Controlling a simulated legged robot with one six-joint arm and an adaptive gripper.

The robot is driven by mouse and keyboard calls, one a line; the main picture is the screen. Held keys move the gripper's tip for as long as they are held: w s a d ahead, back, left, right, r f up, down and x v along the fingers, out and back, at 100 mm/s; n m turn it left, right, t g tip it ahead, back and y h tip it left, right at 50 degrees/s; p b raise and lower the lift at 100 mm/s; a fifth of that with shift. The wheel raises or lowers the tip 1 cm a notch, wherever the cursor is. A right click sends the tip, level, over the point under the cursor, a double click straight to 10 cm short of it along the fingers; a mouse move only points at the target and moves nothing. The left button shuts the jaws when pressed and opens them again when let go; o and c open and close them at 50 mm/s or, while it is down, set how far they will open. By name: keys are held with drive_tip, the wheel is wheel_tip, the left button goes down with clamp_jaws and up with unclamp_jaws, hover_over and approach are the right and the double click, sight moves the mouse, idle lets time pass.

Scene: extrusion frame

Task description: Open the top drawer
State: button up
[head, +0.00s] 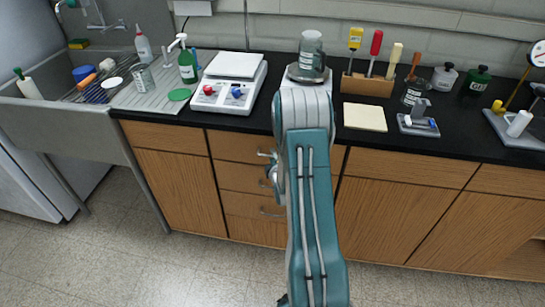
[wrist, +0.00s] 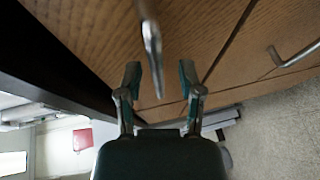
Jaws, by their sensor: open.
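The top drawer (head: 232,146) is in the wooden cabinet under the black counter and looks shut, flush with the front. Its metal handle (head: 265,154) shows just left of my teal arm. In the wrist view, a metal handle (wrist: 152,45) runs down between the two fingers of my gripper (wrist: 160,75). The fingers are open, one on each side of the handle, with a visible gap on both sides. I cannot tell how deep the handle sits between them. In the head view my arm hides most of the gripper.
Lower drawers (head: 245,204) with similar handles sit beneath; another handle (wrist: 296,56) shows at right in the wrist view. Cabinet doors (head: 375,217) flank the drawers. A hot plate (head: 229,84) and a jar (head: 312,55) stand on the counter (head: 210,119). The floor in front is clear.

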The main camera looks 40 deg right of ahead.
drive_tip(key=shift+w+d, duration=0.15)
drive_tip(key=shift+d, duration=0.1)
clamp_jaws()
drive_tip(key=shift+a+f, duration=0.1)
drive_tip(key=shift+f, duration=0.05)
